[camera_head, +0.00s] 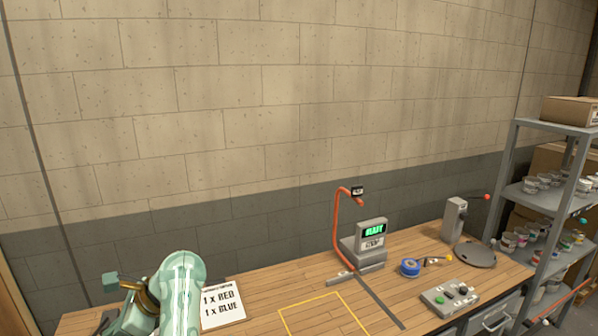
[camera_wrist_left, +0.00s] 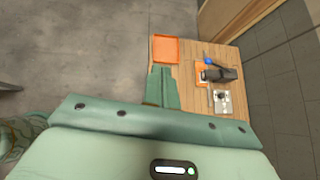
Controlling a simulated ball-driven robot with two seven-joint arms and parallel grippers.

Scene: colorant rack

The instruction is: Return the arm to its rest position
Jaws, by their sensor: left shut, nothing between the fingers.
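My left arm (camera_head: 180,292) shows at the lower left of the head view, bent at the near left end of the wooden table. My left gripper (camera_wrist_left: 163,88) shows in the left wrist view, its green fingers together with nothing visible between them. It is above the floor and the table end as seen from there, and touches nothing that I can see. My right gripper is not in the head view.
The wooden table (camera_head: 270,290) holds an order card (camera_head: 222,303), a scale with a green display (camera_head: 372,240), an orange-red curved stand (camera_head: 336,225), a blue tape roll (camera_head: 410,268) and a button box (camera_head: 448,297). A shelf rack (camera_head: 510,150) with paint cans stands right. An orange tray (camera_wrist_left: 166,50) shows in the wrist view.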

